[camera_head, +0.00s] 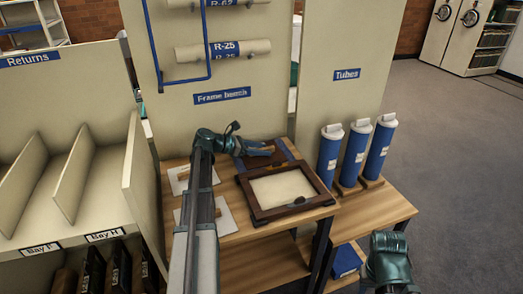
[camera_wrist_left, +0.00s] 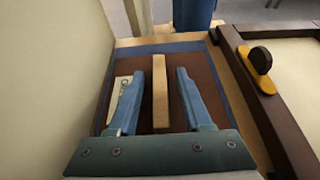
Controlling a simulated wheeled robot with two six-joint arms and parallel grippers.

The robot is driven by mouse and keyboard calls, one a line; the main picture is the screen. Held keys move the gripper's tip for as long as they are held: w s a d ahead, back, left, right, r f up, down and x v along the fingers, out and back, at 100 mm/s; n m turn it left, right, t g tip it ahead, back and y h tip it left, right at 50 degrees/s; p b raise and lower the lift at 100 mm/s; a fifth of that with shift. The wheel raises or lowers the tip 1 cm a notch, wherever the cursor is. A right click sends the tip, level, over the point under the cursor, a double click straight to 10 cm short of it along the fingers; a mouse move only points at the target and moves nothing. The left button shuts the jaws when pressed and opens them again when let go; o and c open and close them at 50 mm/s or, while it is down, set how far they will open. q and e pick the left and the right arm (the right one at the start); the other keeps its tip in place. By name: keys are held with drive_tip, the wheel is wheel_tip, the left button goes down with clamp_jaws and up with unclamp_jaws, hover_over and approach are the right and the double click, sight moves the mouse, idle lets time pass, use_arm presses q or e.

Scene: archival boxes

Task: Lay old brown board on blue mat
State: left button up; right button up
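The old brown board (camera_wrist_left: 178,63) lies flat on the blue mat (camera_wrist_left: 195,47), whose blue border shows around it. A pale wooden strip (camera_wrist_left: 160,105) runs along the middle of the board, and a pale label (camera_wrist_left: 121,92) is at its left. In the head view, the brown board (camera_head: 259,161) and blue mat (camera_head: 291,150) are at the back of the bench, partly hidden by my left gripper (camera_head: 264,151). In the left wrist view, my left gripper (camera_wrist_left: 160,72) is open, its fingers on either side of the strip with gaps. My right gripper (camera_head: 388,268) is at the lower right; its fingers are unclear.
A dark wooden frame (camera_head: 258,212) with a cream panel lies in front of the mat. White sheets (camera_head: 222,222) lie at the left of the bench. Several blue tubes (camera_head: 355,155) stand at the right. An upright panel (camera_head: 215,120) closes the back.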

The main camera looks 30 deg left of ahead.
use_arm(q)
drive_tip(key=shift+r, duration=0.2)
drive_tip(key=p+v, duration=0.4)
drive_tip(key=v, duration=0.7)
drive_tip(key=shift+r+p, duration=0.1)
drive_tip(key=shift+p, duration=0.25)
drive_tip(key=shift+s+a+r, duration=0.1)
drive_tip(key=shift+s+a, duration=0.2)
drive_tip(key=shift+s, duration=0.05)
